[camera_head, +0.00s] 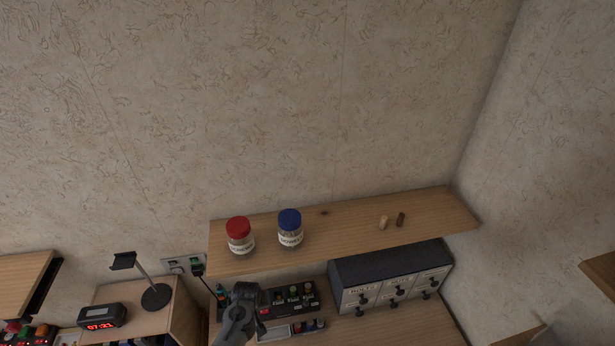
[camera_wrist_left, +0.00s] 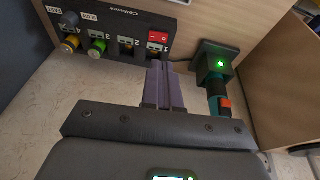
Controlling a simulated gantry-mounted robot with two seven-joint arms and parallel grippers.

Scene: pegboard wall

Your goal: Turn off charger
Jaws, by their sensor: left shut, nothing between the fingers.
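The charger (camera_head: 290,298) is a dark box under the wooden shelf, with several battery bays. In the left wrist view the charger (camera_wrist_left: 110,25) appears upside down, with numbered bays and green- and yellow-ended batteries in two of them. Its red rocker switch (camera_wrist_left: 158,38) is at the right end beside bay 1. My left gripper (camera_head: 243,290) is in front of the charger's left end. In the wrist view the left gripper (camera_wrist_left: 160,68) is shut and empty, its tips just below the switch; I cannot tell whether they touch. My right gripper is not in view.
A black tool dock (camera_wrist_left: 215,62) with a green light and a teal-black tool (camera_wrist_left: 219,103) is close beside the gripper. The shelf (camera_head: 345,230) overhead holds a red-lidded jar (camera_head: 239,243) and a blue-lidded jar (camera_head: 290,236). A drawer cabinet (camera_head: 385,268) stands right of the charger.

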